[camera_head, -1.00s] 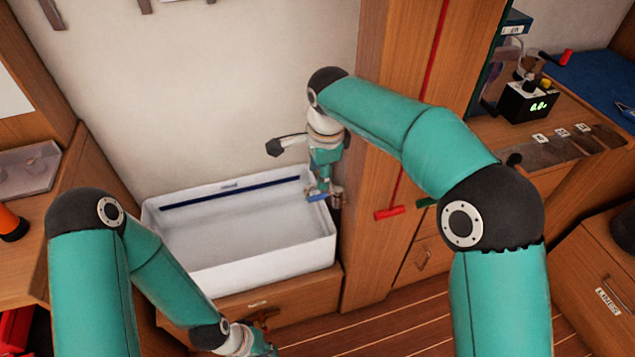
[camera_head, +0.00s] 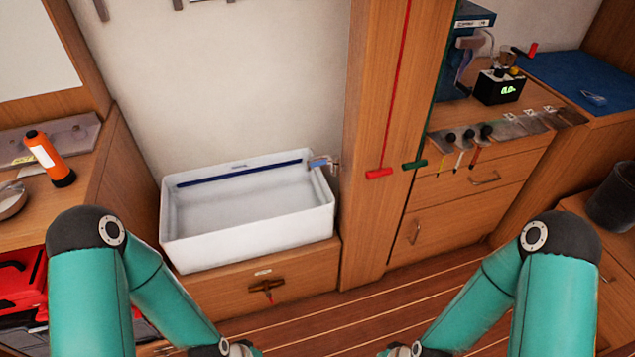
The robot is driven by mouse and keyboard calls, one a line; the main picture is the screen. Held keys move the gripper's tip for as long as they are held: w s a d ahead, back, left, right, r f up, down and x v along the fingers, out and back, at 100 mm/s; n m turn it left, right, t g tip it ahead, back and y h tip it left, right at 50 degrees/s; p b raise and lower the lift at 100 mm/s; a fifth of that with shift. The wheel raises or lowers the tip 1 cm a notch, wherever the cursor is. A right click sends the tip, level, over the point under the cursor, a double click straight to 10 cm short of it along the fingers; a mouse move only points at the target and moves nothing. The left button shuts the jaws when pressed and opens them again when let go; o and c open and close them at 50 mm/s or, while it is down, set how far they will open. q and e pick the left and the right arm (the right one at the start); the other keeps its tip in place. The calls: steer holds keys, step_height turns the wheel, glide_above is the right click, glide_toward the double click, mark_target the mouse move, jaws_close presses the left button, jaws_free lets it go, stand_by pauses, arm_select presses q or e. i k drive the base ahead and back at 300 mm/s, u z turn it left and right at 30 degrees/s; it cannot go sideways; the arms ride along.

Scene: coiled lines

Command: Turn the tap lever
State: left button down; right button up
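The tap (camera_head: 333,164) is a small metal fitting at the right back corner of the white sink (camera_head: 250,247). Its blue lever (camera_head: 318,163) points left over the sink's rim, and nothing touches it. My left arm's wrist shows at the bottom edge, left of centre, and my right arm's wrist shows at the bottom edge, right of centre. Both wrists are well in front of the sink and apart from the tap. The fingers of both grippers are below the picture's edge.
A wooden post (camera_head: 365,150) with a red pull (camera_head: 379,173) stands right of the tap, with a green pull (camera_head: 414,164) beside it. The space above the sink is free.

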mark_target(336, 157)
steer(key=k, duration=1.1)
steer(key=z, duration=0.25)
steer(key=i, duration=0.45)
steer(key=z, duration=0.55)
steer(key=i, duration=1.5)
steer(key=u, duration=0.9)
